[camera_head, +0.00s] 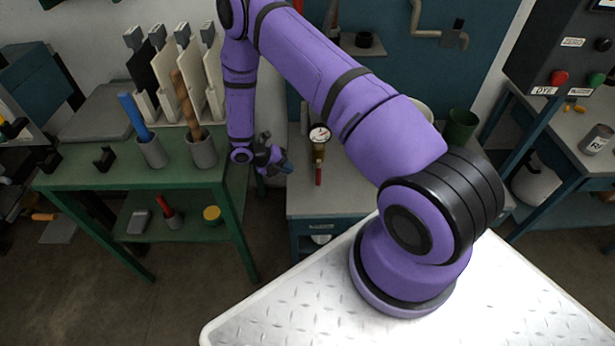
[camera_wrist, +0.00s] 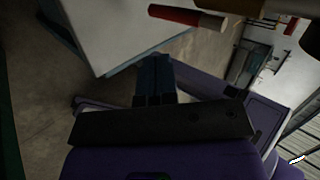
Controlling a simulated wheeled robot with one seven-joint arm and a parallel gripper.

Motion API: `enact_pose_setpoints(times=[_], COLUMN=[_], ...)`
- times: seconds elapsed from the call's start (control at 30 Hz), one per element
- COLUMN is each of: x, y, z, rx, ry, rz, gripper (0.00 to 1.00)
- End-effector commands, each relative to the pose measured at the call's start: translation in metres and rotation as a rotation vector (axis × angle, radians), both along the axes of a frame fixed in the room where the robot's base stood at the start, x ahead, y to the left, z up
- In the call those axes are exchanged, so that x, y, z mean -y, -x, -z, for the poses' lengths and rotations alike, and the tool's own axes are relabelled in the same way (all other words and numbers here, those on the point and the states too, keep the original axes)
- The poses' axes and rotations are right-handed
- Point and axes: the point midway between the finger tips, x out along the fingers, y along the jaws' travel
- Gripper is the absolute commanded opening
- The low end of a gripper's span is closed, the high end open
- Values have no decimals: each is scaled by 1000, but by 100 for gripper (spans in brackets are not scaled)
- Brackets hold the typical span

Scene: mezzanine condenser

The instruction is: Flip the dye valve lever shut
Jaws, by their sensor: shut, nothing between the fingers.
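The dye valve lever (camera_head: 318,174) is a narrow red handle below a brass valve body (camera_head: 319,152) with a round white gauge (camera_head: 319,134) on top. In the head view the lever points down, towards the near edge of the grey bench. My gripper (camera_head: 287,168) is shut and empty, to the left of the lever with a clear gap. In the wrist view the red lever (camera_wrist: 185,16) lies at the top edge with a pale tip, apart from my closed blue fingers (camera_wrist: 155,62). The brass body is cut off at the top there.
A green bench (camera_head: 120,176) with a grey cup of wooden rods (camera_head: 201,150) stands left of my gripper. The valve's bench (camera_head: 340,199) has a dark green cup (camera_head: 459,126) at its right. A control box with red and green buttons (camera_head: 558,78) is far right.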

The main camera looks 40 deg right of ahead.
Motion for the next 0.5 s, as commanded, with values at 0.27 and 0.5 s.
enact_pose_setpoints(times=[0.27, 0.5], x=[4, 28], y=[2, 12], z=[4, 27], rx=[0, 0], ry=[1, 1], rz=[2, 3], gripper=[0, 0])
